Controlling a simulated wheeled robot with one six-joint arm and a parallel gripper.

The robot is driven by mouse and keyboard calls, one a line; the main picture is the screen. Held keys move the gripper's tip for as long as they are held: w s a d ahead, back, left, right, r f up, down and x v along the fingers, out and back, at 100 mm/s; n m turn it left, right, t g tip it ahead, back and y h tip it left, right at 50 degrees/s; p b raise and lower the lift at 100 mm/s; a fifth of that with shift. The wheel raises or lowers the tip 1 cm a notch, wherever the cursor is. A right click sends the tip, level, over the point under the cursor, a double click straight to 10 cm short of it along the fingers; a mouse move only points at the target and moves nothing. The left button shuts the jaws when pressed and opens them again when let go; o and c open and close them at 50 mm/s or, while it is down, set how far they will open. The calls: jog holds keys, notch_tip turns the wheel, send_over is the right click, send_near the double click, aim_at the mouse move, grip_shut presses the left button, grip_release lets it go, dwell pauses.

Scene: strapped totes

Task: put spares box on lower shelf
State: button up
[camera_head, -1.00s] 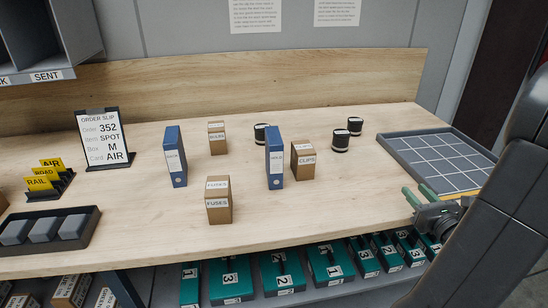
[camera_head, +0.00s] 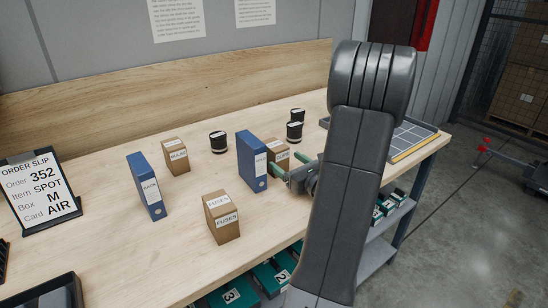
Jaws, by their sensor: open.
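No label that I can read says SPARES. Small brown boxes stand on the bench: one labelled FUSES (camera_head: 222,218) in front, one (camera_head: 176,156) farther back whose small label is hard to read, and one (camera_head: 278,152) beside the right blue binder, partly hidden by my gripper. My gripper (camera_head: 287,165) has green fingers. It is open, with nothing seen between the fingers, close in front of that right brown box; contact cannot be told. The lower shelf (camera_head: 376,259) shows under the bench's right end, with teal numbered cases (camera_head: 268,279) on it; my arm hides part of it.
Blue binders (camera_head: 146,187) and (camera_head: 251,161) stand upright on the bench. Several black canisters (camera_head: 218,142) stand behind. A gridded tray (camera_head: 416,146) is at the right end and an order slip stand (camera_head: 41,193) at the left. Floor at right is clear near the bench.

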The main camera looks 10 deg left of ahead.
aim_at(272, 154)
jog(key=x, duration=0.7)
jog(key=shift+s+a+f+p, duration=0.1)
jog(key=shift+a+f+p, duration=0.2)
jog(key=shift+a+p, duration=0.1)
jog(key=shift+c, duration=0.5)
jog(key=c, duration=1.2)
jog(key=shift+o, duration=0.2)
